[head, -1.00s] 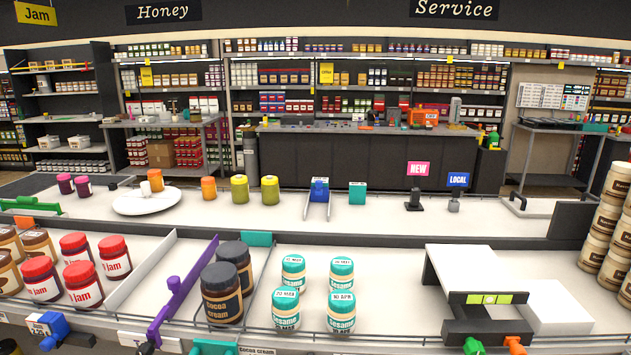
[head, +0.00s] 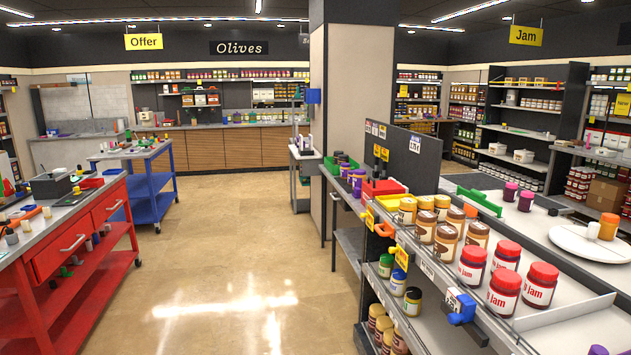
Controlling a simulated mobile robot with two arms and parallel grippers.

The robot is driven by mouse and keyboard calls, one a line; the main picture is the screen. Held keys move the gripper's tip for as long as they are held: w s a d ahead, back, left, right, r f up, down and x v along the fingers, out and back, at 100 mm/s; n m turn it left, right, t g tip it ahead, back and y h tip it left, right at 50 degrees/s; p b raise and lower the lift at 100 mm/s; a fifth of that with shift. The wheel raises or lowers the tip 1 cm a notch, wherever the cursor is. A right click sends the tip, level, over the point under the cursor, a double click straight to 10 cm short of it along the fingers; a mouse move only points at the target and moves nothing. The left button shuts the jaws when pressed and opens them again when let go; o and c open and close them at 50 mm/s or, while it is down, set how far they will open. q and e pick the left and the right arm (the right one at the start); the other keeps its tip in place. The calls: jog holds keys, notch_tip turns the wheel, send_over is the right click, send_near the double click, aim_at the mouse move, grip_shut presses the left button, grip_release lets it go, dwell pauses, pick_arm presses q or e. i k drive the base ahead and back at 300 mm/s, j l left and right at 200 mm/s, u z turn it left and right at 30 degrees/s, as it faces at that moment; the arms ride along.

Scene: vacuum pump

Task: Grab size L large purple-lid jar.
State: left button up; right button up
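Two small jars with purple-magenta lids stand on the white counter at the right: one farther back (head: 510,191) and one nearer (head: 525,201). Some purple-lidded items (head: 357,186) stand on a side table just left of the dark divider panel, close together and partly hidden. No size mark such as L can be read on any of them. Neither of my grippers is in view, so nothing shows in them.
Red-lid jam jars (head: 507,292) and brown-labelled jars (head: 446,243) fill the near shelf. A dark divider panel (head: 412,157) stands behind it. A red workbench (head: 75,250) is at left, a blue cart (head: 150,190) behind it. The floor (head: 225,270) between is clear.

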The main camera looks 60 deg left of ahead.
aim_at(360, 175)
jog(key=u, duration=1.8)
jog(key=i+j+u, duration=0.3)
jog(key=i, duration=0.7)
jog(key=i+u, duration=0.25)
jog(key=i, duration=3.15)
